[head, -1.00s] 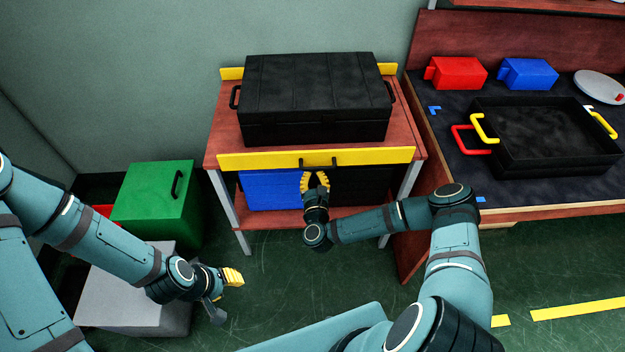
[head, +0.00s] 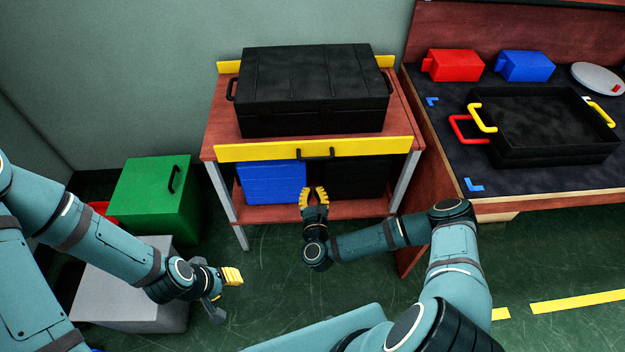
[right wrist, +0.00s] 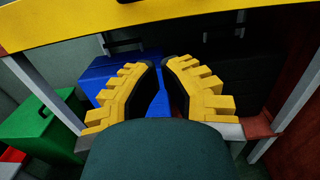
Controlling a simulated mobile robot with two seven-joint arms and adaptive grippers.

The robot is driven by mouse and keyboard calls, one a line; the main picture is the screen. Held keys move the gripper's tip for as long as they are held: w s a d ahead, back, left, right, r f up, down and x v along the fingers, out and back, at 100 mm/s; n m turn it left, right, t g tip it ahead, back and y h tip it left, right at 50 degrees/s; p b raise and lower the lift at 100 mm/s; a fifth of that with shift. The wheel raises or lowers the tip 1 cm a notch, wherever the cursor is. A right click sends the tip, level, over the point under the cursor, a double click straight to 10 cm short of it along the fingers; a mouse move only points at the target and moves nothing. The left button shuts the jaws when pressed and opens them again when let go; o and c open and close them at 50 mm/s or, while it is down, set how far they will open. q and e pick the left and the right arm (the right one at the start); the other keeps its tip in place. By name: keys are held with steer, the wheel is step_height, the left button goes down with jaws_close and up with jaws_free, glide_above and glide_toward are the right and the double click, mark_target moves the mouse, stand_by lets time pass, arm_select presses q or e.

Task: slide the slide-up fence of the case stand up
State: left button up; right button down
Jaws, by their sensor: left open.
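The case stand (head: 212,142) is a reddish wooden table with grey legs. Its fence (head: 250,151) is a yellow bar along the front edge, with a black handle (head: 316,153) at its middle. The fence also crosses the top of the right wrist view (right wrist: 150,22). A large black case (head: 312,88) lies on the stand behind it. My right gripper (head: 314,190) is open and empty, below the handle and apart from it. It also shows in the right wrist view (right wrist: 158,66). My left gripper (head: 238,276) is open and empty, left of the stand over the floor.
Under the top are a blue case (head: 272,182) and a black case (head: 358,180). A green box (head: 150,195) and a grey block (head: 125,290) stand at left. The right workbench (head: 450,190) holds a black tray (head: 545,155). Floor in front is clear.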

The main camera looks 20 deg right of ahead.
steer(key=shift+v, duration=2.35)
steer(key=s+a+f+n+g+y, duration=0.15)
steer(key=a+n+g+y, duration=0.35)
steer(key=n, duration=0.6)
steer(key=s+a+n+g+y, duration=0.2)
steer(key=a+n+y, duration=0.4)
steer(key=n, duration=0.5)
steer(key=s+d+r+n+g+h, duration=0.1)
steer(key=s+r+n+g, duration=0.1)
steer(key=s+n+g, duration=0.2)
steer(key=s+d+r+n+g+h, duration=0.1)
steer(key=s+d+r+n+g, duration=0.1)
steer(key=s+n+g, duration=0.2)
steer(key=s+n, duration=0.3)
steer(key=n, duration=0.4)
steer(key=shift+s+r+n+g, duration=0.2)
steer(key=shift+s+n+g, duration=0.1)
steer(key=shift+s+g, duration=0.1)
steer(key=shift+d, duration=0.25)
